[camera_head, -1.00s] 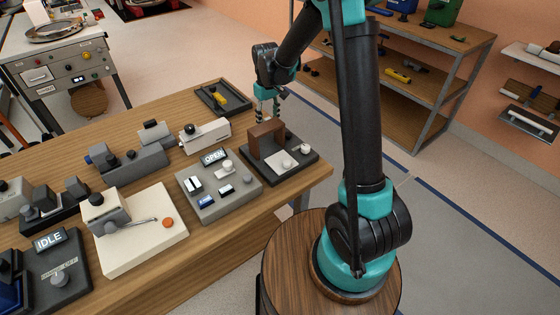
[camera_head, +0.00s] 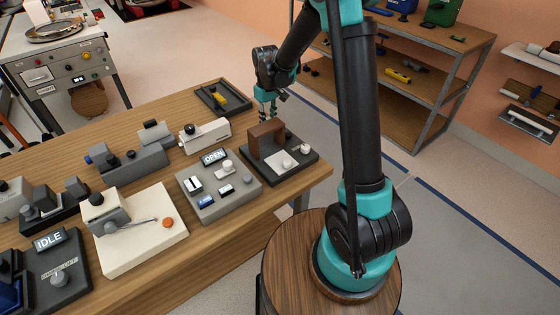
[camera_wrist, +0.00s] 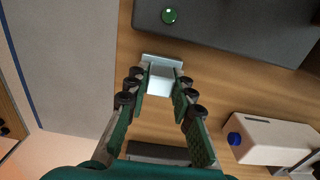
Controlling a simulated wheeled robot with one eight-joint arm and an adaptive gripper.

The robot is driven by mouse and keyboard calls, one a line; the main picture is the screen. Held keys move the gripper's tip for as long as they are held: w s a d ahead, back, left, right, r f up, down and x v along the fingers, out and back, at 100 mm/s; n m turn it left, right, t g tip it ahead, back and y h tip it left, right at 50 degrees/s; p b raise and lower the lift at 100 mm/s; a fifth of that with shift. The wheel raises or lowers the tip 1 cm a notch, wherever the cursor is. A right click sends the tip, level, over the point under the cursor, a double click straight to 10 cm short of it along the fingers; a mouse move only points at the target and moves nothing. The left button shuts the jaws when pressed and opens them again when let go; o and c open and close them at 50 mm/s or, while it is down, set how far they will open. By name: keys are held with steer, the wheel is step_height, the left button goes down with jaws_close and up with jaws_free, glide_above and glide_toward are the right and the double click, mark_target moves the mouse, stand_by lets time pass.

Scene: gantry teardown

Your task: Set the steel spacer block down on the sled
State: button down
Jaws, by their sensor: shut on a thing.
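My gripper (camera_wrist: 161,88) is shut on a pale steel spacer block (camera_wrist: 160,80), which sits between the fingertips in the wrist view. In the head view my gripper (camera_head: 268,108) hangs over the far right part of the wooden bench, just behind the brown arch (camera_head: 266,138). The block is too small to make out there. The arch stands on a dark base (camera_head: 258,171) with a pale plate (camera_head: 281,161) and a white knob. I cannot tell for sure which part is the sled.
A dark tray (camera_head: 241,104) with a yellow item lies behind. A white box (camera_head: 208,136) stands to the left, and a grey panel with an OPEN sign (camera_head: 240,190) in front of it. In the wrist view a dark slab with a green button (camera_wrist: 169,15) lies at the top.

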steer(key=shift+r, duration=0.1)
steer(key=shift+r, duration=2.9)
